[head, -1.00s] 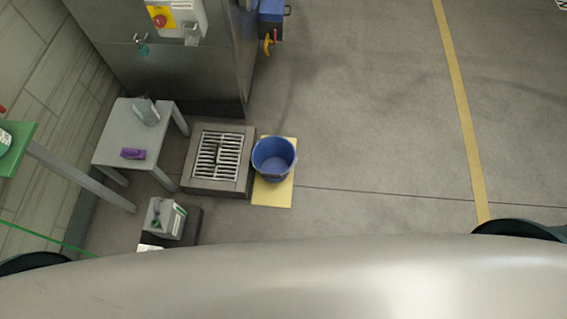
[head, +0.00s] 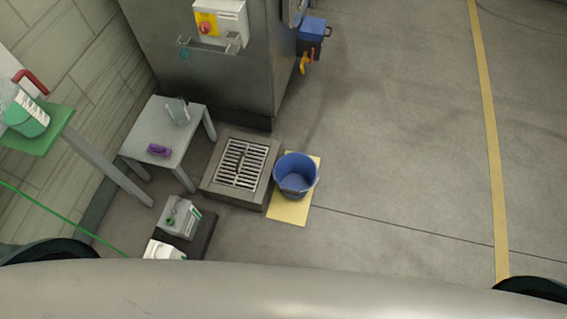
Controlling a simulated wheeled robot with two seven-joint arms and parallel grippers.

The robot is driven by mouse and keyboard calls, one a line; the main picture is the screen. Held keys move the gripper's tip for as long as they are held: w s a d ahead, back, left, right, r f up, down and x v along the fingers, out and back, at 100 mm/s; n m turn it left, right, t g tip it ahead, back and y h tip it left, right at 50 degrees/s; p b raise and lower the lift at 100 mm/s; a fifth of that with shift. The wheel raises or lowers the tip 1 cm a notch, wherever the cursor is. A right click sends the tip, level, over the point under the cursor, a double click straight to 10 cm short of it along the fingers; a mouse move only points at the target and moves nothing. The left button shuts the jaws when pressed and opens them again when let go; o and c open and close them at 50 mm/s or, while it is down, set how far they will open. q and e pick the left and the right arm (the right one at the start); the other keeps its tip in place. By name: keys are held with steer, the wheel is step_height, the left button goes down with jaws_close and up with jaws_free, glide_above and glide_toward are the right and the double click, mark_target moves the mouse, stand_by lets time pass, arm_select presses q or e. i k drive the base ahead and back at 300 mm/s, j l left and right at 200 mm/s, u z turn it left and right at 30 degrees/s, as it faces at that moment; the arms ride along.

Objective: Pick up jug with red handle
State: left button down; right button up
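The jug with the red handle (head: 27,112) stands on a green-topped table (head: 45,141) at the far left of the head view. It is clear with green contents and a white label, and its left side is cut off by the picture edge. The red handle shows at its top. A second jug, clear and without a red handle (head: 178,111), stands on a small grey table (head: 187,146). Neither of my grippers is in view.
A blue bucket (head: 296,175) stands on a yellow mat (head: 288,212) beside a floor drain (head: 241,165). Canisters (head: 180,216) stand on a dark base at the lower left. A steel cabinet (head: 215,75) stands behind. The floor on the right is clear.

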mark_target(19, 112)
steer(key=u, duration=1.85)
